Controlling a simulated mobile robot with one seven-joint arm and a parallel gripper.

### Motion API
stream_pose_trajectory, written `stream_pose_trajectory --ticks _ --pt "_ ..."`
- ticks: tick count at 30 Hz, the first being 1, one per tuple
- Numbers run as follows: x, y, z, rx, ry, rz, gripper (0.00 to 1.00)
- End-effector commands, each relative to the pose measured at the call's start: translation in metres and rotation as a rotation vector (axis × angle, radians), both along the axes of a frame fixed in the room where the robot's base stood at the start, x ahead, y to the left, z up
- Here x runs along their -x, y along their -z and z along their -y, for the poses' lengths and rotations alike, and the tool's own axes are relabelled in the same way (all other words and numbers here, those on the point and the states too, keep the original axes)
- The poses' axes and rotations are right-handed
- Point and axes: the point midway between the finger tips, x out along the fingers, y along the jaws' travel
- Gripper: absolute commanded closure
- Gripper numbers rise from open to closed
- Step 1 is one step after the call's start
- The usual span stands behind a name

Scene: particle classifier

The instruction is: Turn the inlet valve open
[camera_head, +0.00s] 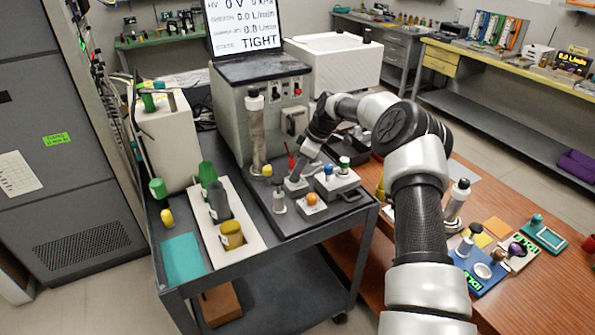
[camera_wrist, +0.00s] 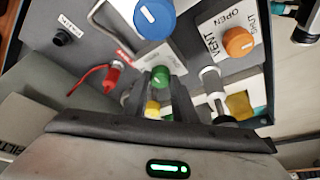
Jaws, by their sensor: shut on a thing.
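My gripper (camera_head: 296,184) reaches down onto the grey box on the cart, left of a blue knob (camera_head: 328,170). In the wrist view my gripper (camera_wrist: 162,98) has its dark fingers around a small green knob (camera_wrist: 160,76), shut on it. A pale plate lies beside this knob; its lettering is too small to read, so I cannot confirm that it marks the inlet valve. The fingers partly hide the knob. The blue knob (camera_wrist: 154,18) with a white mark and an orange knob (camera_wrist: 238,42), labelled VENT, OPEN and SHUT, are close by and apart from the fingers.
A yellow-topped item (camera_head: 267,170) is left of my gripper. The screen (camera_head: 243,25) reads TIGHT.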

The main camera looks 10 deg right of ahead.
Motion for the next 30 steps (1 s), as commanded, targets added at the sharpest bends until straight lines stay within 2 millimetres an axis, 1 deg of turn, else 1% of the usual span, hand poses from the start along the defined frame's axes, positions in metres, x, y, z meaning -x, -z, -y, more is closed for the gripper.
stream_pose_trajectory --ticks 6,7,9,10,18,22,26,30 --pt "0.0 0.0 0.001 0.003 -0.001 0.001 0.98" --pt "0.0 0.0 0.001 0.003 -0.001 0.001 0.7" --pt "0.0 0.0 0.001 0.003 -0.001 0.001 0.58" --pt "0.0 0.0 0.001 0.003 -0.001 0.001 0.57" --pt "0.0 0.0 0.0 0.001 -0.001 0.001 0.57" --pt "0.001 -0.008 0.004 0.002 0.0 0.002 0.57" --pt "0.004 -0.029 0.011 0.003 0.0 0.004 0.57" --pt "0.01 -0.06 0.023 0.003 0.001 0.004 0.57"
